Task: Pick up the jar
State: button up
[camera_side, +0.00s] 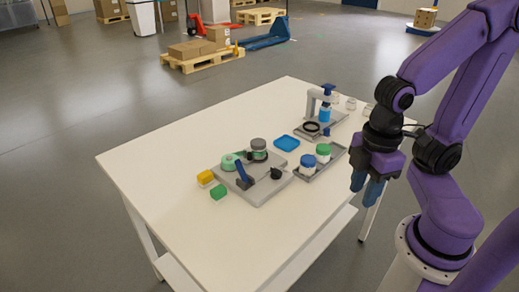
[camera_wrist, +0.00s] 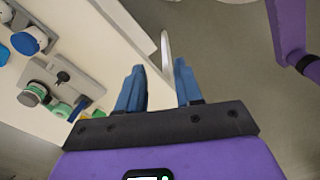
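The task does not say which jar is meant. Two white jars stand side by side on a grey tray (camera_side: 328,167) at the table's right edge: a blue-lidded jar (camera_side: 308,162) and a green-lidded jar (camera_side: 323,152). The blue-lidded one also shows at the left of the wrist view (camera_wrist: 28,40). Several small clear jars (camera_side: 350,103) stand at the table's far right. My gripper (camera_side: 368,192) hangs right of the tray, past the table edge. In the wrist view, its blue fingers (camera_wrist: 159,66) are apart with nothing between them.
A grey fixture (camera_side: 262,188) with a blue lever, a mint-green round piece and a grey-topped jar stands mid-table. Yellow (camera_side: 205,177) and green (camera_side: 219,192) blocks lie left of it. A dispenser stand (camera_side: 313,105) and blue tray (camera_side: 287,142) are behind. The table's left is clear.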

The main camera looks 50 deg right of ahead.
jog(key=shift+o, duration=0.3)
jog(key=o, duration=0.6)
jog(key=shift+c, duration=0.2)
